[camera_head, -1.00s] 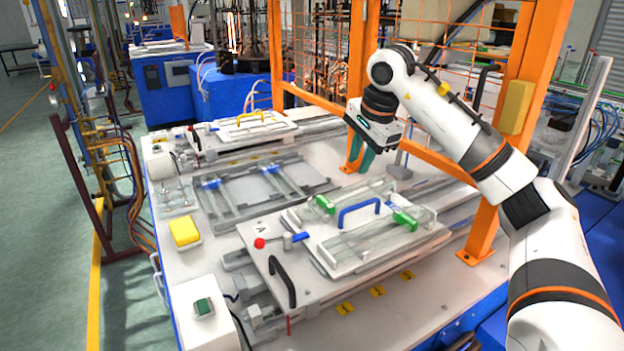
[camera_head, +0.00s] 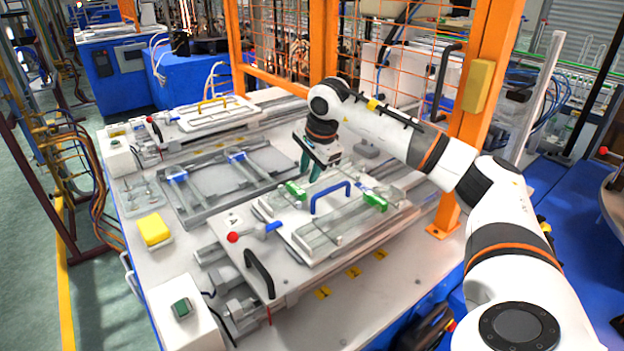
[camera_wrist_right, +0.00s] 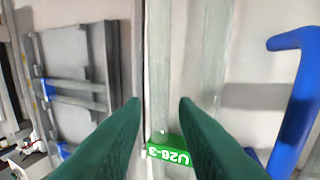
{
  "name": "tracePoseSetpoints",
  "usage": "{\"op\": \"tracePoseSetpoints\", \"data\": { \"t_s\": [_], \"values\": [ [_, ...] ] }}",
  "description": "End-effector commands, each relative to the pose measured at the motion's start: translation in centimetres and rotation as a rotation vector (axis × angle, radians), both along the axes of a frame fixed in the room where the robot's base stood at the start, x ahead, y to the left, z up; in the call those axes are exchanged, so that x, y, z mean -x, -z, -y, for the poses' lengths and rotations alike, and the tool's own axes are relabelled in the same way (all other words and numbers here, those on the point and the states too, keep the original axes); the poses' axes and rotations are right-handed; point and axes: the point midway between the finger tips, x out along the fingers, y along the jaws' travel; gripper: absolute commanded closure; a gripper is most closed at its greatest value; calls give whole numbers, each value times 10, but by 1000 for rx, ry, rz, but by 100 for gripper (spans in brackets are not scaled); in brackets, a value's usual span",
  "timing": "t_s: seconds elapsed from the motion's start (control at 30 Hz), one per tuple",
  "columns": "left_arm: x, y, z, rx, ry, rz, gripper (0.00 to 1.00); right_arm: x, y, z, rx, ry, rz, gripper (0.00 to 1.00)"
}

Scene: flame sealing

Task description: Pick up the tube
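A clear glass tube (camera_wrist_right: 160,50) runs lengthwise between and beyond the fingertips. A green label (camera_wrist_right: 168,154) reading U28-3, upside down, shows between the fingers. In the head view green pieces show at the back left (camera_head: 293,190) and right (camera_head: 375,201) of the fixture. I cannot tell from here whether the fingers touch the tube. My left gripper is not in view.
A blue arched handle (camera_head: 330,196) stands beside the gripper and also shows in the wrist view (camera_wrist_right: 297,95). An orange post (camera_head: 478,110) stands behind my arm.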

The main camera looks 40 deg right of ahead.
Motion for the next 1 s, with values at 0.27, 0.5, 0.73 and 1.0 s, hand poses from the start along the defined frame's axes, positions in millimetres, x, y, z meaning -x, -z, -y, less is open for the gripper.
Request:
{"op": "tracePoseSetpoints", "data": {
  "t_s": [0.27,0.5,0.73,1.0],
  "values": [
    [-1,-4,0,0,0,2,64,-6,18,0,0,-1,0,74],
    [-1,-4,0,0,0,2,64,-6,18,0,0,0,0,90],
    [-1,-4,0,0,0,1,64,-6,18,0,0,0,1,100],
    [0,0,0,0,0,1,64,-7,1,0,-2,0,6,100]
  ]
}}
